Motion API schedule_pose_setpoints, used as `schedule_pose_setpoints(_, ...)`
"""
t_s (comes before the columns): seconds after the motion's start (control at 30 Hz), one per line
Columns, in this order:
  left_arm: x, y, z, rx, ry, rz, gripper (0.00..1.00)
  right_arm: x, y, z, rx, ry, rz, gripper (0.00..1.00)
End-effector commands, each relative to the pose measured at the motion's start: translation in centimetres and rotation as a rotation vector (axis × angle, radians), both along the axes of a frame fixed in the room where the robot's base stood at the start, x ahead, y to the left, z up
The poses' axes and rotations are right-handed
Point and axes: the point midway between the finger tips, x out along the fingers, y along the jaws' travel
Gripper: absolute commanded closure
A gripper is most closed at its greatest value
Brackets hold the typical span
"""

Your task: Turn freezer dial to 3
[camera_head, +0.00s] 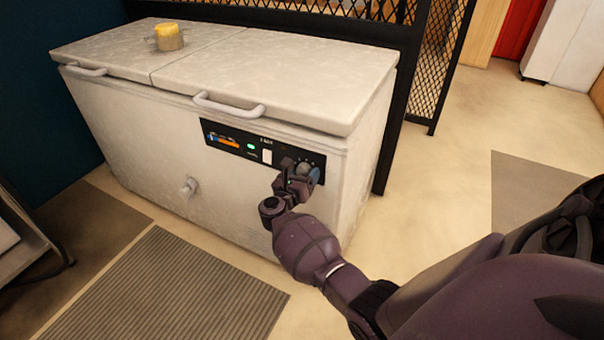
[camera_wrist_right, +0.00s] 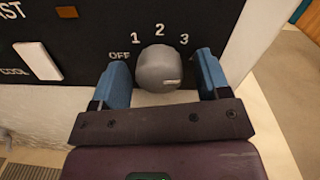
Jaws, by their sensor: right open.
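The freezer (camera_head: 150,130) is a white chest with a black control panel (camera_head: 228,140) at its front right. The grey round dial (camera_wrist_right: 160,68) is on that panel, with OFF, 1, 2 and 3 printed around it from left to right. A pale mark on the dial lies at its lower right, below the 3. My right gripper (camera_wrist_right: 160,60) is open, with one blue finger on each side of the dial and visible gaps between. In the head view my right gripper (camera_head: 300,171) is at the panel's right end, partly hiding the dial. My left gripper is out of view.
A white switch (camera_wrist_right: 38,61) is left of the dial. A yellow-topped container (camera_head: 168,37) stands on the freezer lid. Lid handles (camera_head: 228,106) and a drain knob (camera_head: 189,187) stick out in front. A black mesh partition (camera_head: 432,65) stands behind; floor at right is open.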

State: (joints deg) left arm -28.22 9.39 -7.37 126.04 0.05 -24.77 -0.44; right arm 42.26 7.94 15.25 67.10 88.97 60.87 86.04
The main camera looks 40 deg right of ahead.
Motion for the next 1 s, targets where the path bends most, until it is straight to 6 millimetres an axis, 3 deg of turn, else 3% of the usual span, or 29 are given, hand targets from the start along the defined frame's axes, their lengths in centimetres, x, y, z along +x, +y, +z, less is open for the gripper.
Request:
schedule_pose_setpoints(0.1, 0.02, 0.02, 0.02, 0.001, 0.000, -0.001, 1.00, 0.01, 0.00, 0.03, -0.001, 0.000, 0.000, 0.33)
schedule_pose_setpoints(0.4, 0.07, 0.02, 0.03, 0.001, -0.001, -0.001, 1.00, 0.00, 0.02, 0.03, -0.001, 0.000, 0.000, 0.79)
schedule_pose_setpoints(0.67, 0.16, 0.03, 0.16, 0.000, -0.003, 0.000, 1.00, -0.01, 0.02, 0.08, -0.011, 0.024, -0.001, 0.80)
schedule_pose_setpoints(1.0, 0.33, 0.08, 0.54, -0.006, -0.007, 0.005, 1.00, -0.02, 0.02, 0.24, -0.086, 0.209, -0.002, 0.80)
